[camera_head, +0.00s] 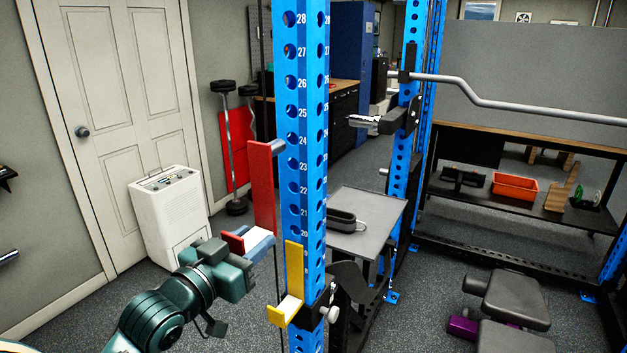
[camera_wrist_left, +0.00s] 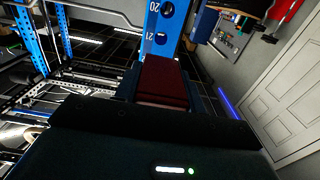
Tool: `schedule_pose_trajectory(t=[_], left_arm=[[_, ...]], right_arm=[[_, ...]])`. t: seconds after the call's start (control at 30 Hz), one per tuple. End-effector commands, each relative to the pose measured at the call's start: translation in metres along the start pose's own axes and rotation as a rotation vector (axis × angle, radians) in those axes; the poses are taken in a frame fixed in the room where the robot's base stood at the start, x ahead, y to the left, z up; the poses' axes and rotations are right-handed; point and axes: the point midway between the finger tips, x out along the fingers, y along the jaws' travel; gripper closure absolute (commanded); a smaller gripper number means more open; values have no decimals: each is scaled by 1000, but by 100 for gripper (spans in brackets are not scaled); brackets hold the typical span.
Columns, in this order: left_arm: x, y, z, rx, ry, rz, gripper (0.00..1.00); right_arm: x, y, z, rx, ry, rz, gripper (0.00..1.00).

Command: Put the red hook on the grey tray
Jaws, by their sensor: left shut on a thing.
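The red hook (camera_head: 262,190) is a tall red plate with a short lip at its foot, in front of the left side of the blue upright post. My left gripper (camera_head: 257,243) is shut on its lower part. In the left wrist view the red hook (camera_wrist_left: 163,82) fills the gap between the fingers. A pin at its top points toward the post; I cannot tell whether it sits in a hole. The grey tray (camera_head: 383,212) is a flat top behind and right of the post, partly hidden by it, with a black looped item on it. My right gripper is out of view.
The blue post (camera_head: 308,130) stands between the red hook and the tray. A yellow hook (camera_head: 289,300) is on the post low down. A white dehumidifier (camera_head: 170,215) stands left by the door. A black bench (camera_head: 510,300) is at right.

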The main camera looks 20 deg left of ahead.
Motion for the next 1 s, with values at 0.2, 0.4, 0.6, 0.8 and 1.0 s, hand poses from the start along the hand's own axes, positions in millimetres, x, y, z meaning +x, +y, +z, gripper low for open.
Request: schedule_pose_trajectory(t=[0.2, 0.4, 0.6, 0.8, 1.0], left_arm=[[0, 2, 1, -1, 7, -3, 100], [-8, 23, 41, -20, -4, -38, 100], [-26, 68, 84, -23, -5, -71, 100], [-39, 106, 102, -9, 3, -78, 100], [-42, 119, 105, 2, 8, -75, 100]], right_arm=[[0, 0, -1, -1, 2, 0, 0], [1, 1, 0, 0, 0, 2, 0], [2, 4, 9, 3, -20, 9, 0], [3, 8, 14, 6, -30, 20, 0], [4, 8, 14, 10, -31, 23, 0]])
